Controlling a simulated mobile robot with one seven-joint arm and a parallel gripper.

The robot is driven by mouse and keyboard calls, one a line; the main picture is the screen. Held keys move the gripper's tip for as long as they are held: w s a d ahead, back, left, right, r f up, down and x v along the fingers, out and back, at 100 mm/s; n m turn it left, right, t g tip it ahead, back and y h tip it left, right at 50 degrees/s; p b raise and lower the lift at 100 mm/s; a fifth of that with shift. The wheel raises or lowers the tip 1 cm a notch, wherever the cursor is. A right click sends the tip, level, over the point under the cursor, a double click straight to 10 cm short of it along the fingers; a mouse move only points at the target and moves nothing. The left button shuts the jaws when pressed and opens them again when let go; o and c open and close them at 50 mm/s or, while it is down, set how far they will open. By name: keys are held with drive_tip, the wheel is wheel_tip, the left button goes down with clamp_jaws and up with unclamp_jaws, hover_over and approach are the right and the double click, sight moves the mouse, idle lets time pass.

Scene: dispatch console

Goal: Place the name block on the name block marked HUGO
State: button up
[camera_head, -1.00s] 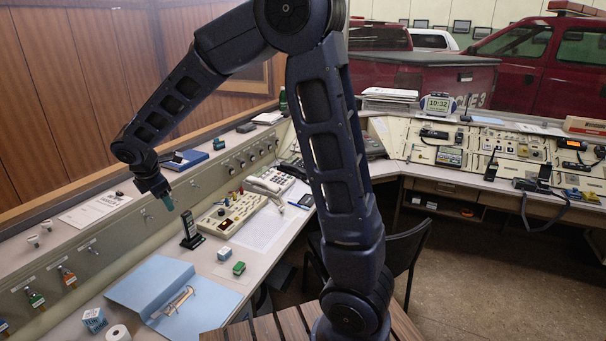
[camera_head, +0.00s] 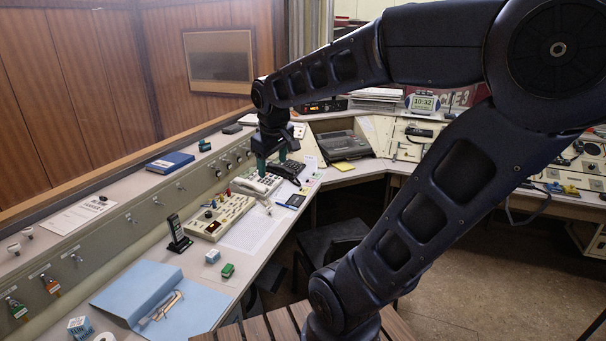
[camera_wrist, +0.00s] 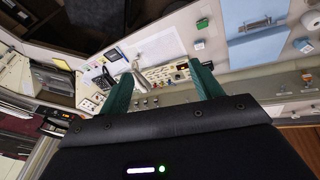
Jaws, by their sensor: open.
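My gripper (camera_head: 277,162) is over the console near the desk phone, with its teal fingers spread and nothing seen between them. The fingers also show in the wrist view (camera_wrist: 163,85). A small white-and-blue block (camera_head: 212,256) and a small green block (camera_head: 228,270) lie on the desk beside each other. A pale blue-and-white lettered block (camera_head: 79,327) stands at the lower left. A small teal block (camera_head: 204,145) sits on the upper ledge. All are apart from my gripper. No lettering reads clearly, so I cannot tell which block is marked HUGO.
A keypad panel (camera_head: 222,217), an upright handset (camera_head: 178,233) and a blue folder (camera_head: 135,291) occupy the left desk. The phone (camera_head: 257,185) is close to my gripper. White paper (camera_head: 255,231) covers part of the desk.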

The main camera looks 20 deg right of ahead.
drive_tip(key=s+d+f+m, duration=0.1)
drive_tip(key=s+d+m, duration=0.4)
drive_tip(key=s, duration=0.3)
drive_tip(key=shift+s+d+m+t+y, duration=0.15)
drive_tip(key=shift+d+m+t+y, duration=0.15)
drive_tip(key=shift+m, duration=0.2)
